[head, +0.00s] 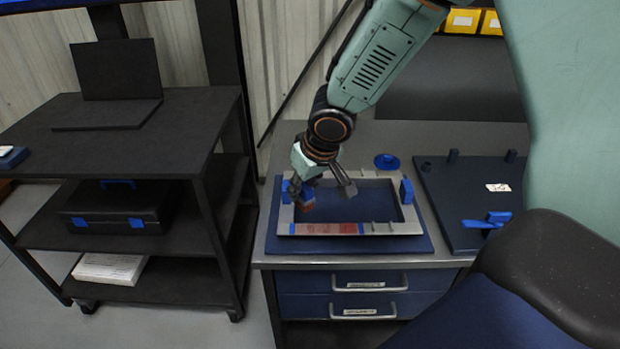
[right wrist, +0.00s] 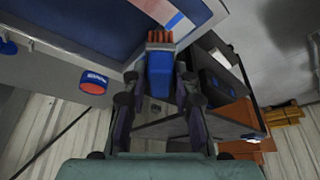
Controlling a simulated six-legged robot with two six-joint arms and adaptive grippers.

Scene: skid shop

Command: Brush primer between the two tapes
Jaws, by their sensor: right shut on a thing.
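A grey rectangular frame (head: 404,228) lies on a dark blue board. Its front rail carries a reddish coated strip (head: 326,228), with a narrow blue tape (head: 361,228) at its right end and a blue edge (head: 292,229) at its left end. My right gripper (head: 318,186) is shut on a brush (right wrist: 158,82) with a blue handle and red bristles (right wrist: 159,40). In the head view the brush hangs over the frame's left part, behind the strip. I cannot tell whether the bristles touch anything. My left gripper is not in view.
Blue clamps (head: 407,191) stand at the frame's sides. A round blue item (head: 386,161) sits behind it. A dark board with a blue handle (head: 488,220) lies to the right. A black cart (head: 190,140) with a laptop stands left, across a gap from the bench.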

